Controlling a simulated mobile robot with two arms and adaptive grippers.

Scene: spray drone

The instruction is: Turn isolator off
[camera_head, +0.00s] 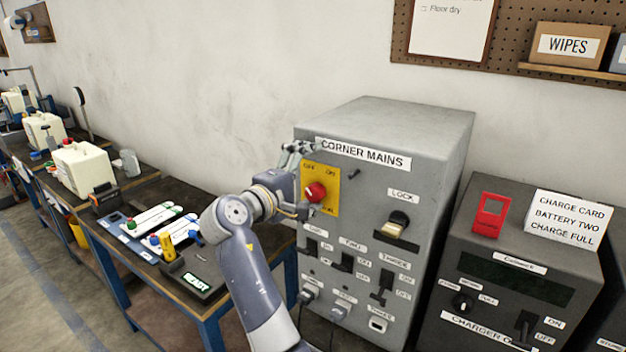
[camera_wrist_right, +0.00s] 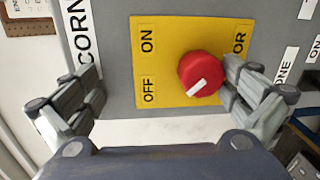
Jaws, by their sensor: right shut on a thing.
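The isolator is a red round knob (camera_head: 315,192) on a yellow plate (camera_head: 333,190) on the grey cabinet marked CORNER MAINS. In the right wrist view the red knob (camera_wrist_right: 201,74) has a white mark slanting to the lower left, toward the OFF label; ON is above OFF there. My right gripper (camera_head: 304,179) is at the plate, one finger above the knob and one below. In the wrist view my right gripper (camera_wrist_right: 165,88) has its right finger against or very near the knob; a gap shows on the left side. My left gripper is out of view.
A dark charger box (camera_head: 480,325) with a white card (camera_head: 563,220) stands at right. A workbench (camera_head: 150,180) with tools stands at left.

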